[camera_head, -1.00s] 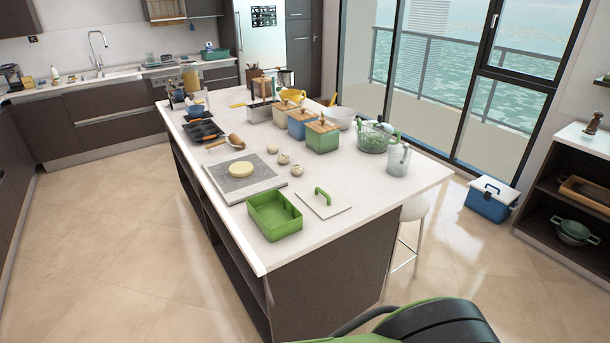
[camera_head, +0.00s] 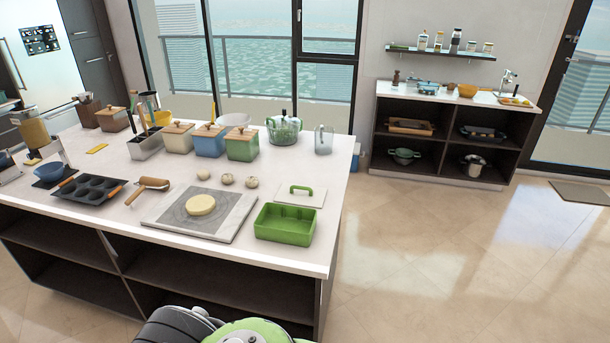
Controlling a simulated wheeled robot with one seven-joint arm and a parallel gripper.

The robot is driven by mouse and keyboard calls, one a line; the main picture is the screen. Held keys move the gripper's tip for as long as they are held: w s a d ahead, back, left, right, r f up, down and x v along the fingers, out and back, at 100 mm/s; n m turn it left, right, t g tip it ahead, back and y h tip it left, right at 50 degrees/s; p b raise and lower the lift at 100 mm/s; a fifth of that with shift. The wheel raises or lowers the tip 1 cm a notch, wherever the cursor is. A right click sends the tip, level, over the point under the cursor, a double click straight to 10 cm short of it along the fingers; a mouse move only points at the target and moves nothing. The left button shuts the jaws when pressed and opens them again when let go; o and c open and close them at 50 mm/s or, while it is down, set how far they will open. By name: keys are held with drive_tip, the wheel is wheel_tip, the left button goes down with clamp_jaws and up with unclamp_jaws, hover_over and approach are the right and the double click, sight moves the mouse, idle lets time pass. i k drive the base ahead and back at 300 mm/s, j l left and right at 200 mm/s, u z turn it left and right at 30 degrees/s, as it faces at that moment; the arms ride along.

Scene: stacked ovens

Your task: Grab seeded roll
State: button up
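Three small round pale-brown pieces lie in a row on the island counter: a left one (camera_head: 204,174), a middle one (camera_head: 228,179) and a right one (camera_head: 252,182). They may be rolls. They are too small for me to tell whether any has seeds. A flat round of dough (camera_head: 201,205) lies on a grey board (camera_head: 170,213) in front of them. My gripper is not in view. Only a green and black part of my own body shows at the bottom edge.
An open green box (camera_head: 285,228) and its white lid (camera_head: 300,194) sit at the counter's right end. A rolling pin (camera_head: 148,188) and muffin tray (camera_head: 90,189) lie left of the board. Canisters (camera_head: 242,146) stand behind. Floor (camera_head: 430,260) to the right is clear.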

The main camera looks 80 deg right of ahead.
sight(252, 182)
drive_tip(key=i+l+z, duration=0.15)
drive_tip(key=z, duration=0.35)
drive_tip(key=i+z, duration=0.45)
drive_tip(key=i+j+z, duration=0.1)
drive_tip(key=z, duration=0.4)
drive_tip(key=i+l+z, duration=0.1)
drive_tip(key=i+z, duration=0.15)
drive_tip(key=i, duration=0.3)
